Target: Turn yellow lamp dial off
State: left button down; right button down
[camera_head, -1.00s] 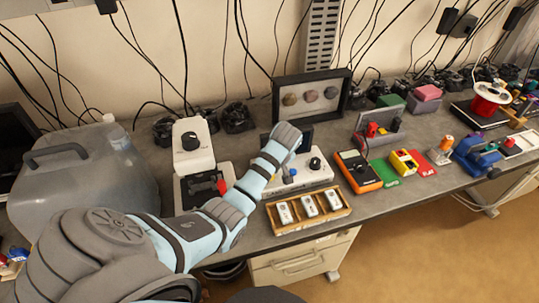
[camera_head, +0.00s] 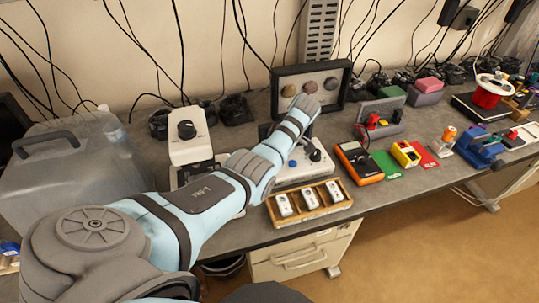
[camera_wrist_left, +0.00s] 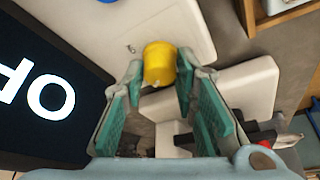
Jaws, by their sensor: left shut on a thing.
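The yellow dial (camera_wrist_left: 160,63) stands up from a white panel (camera_wrist_left: 195,22) in the left wrist view. My left gripper (camera_wrist_left: 157,78) has its teal fingers on either side of the dial, shut on it near the fingertips. In the head view the white control box (camera_head: 322,170) shows a blue button and a black knob. My left arm covers its left part, so the dial and my left gripper are hidden there. A dark display (camera_wrist_left: 50,110) with large white letters, partly cut off, lies beside the panel. My right gripper is not in view.
A white microscope-like device (camera_head: 190,145) stands left of the control box, partly behind my arm. A wooden tray (camera_head: 316,211) with white items lies in front. An orange meter (camera_head: 358,162) is to the right. A large grey container (camera_head: 70,180) stands at left.

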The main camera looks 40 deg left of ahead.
pick_arm(q)
jog(key=shift+w+n+h+b, duration=0.1)
jog(key=shift+n+h+b, duration=0.2)
jog(key=shift+n+b, duration=0.45)
jog(key=c, duration=1.3)
grip_release()
jog(key=shift+g, duration=0.3)
jog(key=v, duration=1.2)
jog(key=shift+d, duration=0.15)
